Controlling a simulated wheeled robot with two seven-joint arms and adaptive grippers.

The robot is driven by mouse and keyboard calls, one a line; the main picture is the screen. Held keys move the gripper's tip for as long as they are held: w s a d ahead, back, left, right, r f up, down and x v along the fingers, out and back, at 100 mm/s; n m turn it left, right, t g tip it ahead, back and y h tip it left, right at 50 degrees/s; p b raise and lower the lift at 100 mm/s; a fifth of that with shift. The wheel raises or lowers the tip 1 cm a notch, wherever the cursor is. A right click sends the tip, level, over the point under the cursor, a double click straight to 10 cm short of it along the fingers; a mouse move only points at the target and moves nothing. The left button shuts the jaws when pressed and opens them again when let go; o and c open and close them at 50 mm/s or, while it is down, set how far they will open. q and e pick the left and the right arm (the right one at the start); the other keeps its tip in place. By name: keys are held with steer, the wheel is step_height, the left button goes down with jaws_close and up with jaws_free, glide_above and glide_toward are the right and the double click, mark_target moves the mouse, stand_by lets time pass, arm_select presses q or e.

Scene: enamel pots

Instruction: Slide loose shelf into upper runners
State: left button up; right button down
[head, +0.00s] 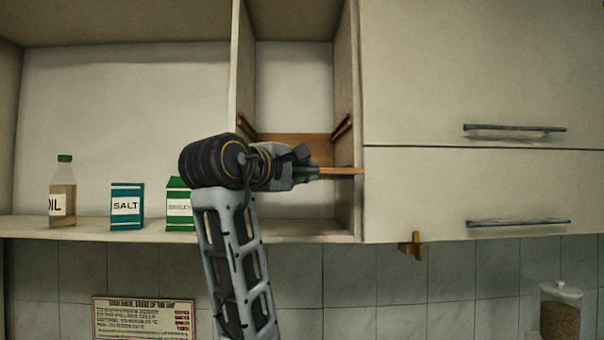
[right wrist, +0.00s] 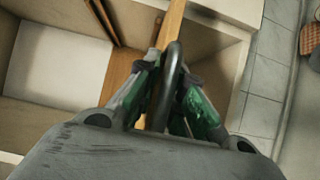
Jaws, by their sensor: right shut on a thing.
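The loose wooden shelf (head: 342,171) shows as a thin, light-brown edge across the open front of the narrow compartment. Its right end overlaps the front of the right side wall. My right gripper (head: 312,172) is shut on it from the left and hides much of it. In the right wrist view the shelf (right wrist: 174,22) runs up from between the fingers (right wrist: 165,95). A dark brown runner (head: 342,127) slopes along the right inner wall, above the gripper. Another runner (head: 247,129) is on the left wall. My left gripper is out of view.
A brown panel (head: 290,147) shows inside the compartment; I cannot tell if it belongs to the held shelf. Left stand an oil bottle (head: 62,192), salt box (head: 127,206) and green-and-white box (head: 179,203). Closed cabinet doors (head: 480,80) with handles flank the right. A brass hook (head: 412,246) hangs below.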

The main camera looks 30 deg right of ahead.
steer(key=s+a+b, duration=0.2)
steer(key=s+a, duration=0.5)
steer(key=s, duration=0.4)
steer(key=shift+s, duration=0.35)
stand_by(1.5)
steer(key=shift+a+r, duration=0.1)
steer(key=shift+r, duration=0.1)
step_height(320, 180, up, 14)
steer(key=p, duration=0.6)
steer(key=shift+s+a, duration=0.25)
steer(key=shift+s, duration=0.1)
stand_by(2.6)
stand_by(0.7)
